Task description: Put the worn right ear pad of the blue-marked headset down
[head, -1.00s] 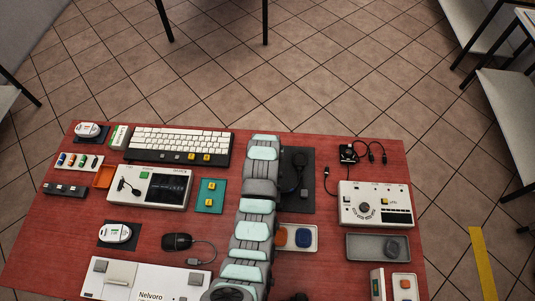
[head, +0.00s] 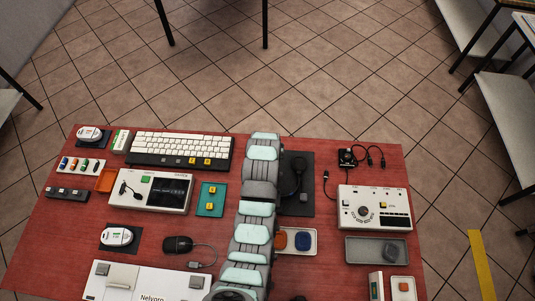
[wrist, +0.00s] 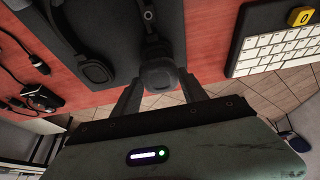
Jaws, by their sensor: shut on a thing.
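My gripper (wrist: 160,88) is shut on a dark, round ear pad (wrist: 158,70), seen between the two fingers in the wrist view. In the head view my own arm hides the gripper and the held pad. A black headset (wrist: 92,68) lies on a dark mat (wrist: 68,40), just beyond the held pad and to its left in the wrist view. The mat also shows in the head view (head: 304,207), right of my arm. Whether the pad touches the mat cannot be told. No blue mark can be made out on the headset.
A grey tray (head: 356,251) at right holds a dark pad (head: 391,250). A white tray (head: 311,232) holds an orange and a blue pad. A white keyboard (head: 180,147) is left of my arm. A cabled black device (head: 347,157) and a white control box (head: 375,208) stand right.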

